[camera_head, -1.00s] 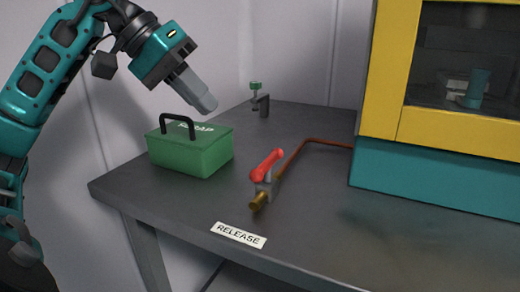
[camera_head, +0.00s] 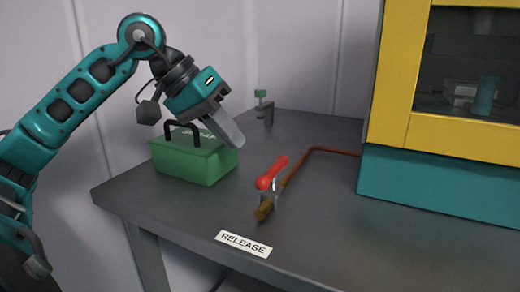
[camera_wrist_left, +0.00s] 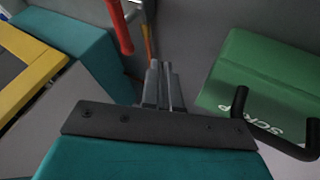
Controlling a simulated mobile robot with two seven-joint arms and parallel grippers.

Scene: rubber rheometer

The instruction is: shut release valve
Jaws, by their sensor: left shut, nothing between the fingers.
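The release valve has a red lever handle (camera_head: 271,173) on a grey body, at the end of a copper pipe with a brass outlet (camera_head: 264,209). The handle lies roughly in line with the pipe. A RELEASE label (camera_head: 243,244) is on the table's front edge. My left gripper (camera_head: 236,141) is shut and empty, above and to the left of the handle, apart from it. In the left wrist view the shut fingers (camera_wrist_left: 158,75) point toward the valve area, and the red handle (camera_wrist_left: 120,25) shows at the top. My right gripper is not in view.
A green SCRAP box (camera_head: 195,160) with a black handle stands just left of the valve, under my left gripper. A yellow and teal machine (camera_head: 440,180) stands at the right. A small green-topped fixture (camera_head: 263,105) stands behind. The table (camera_head: 340,230) is clear at front right.

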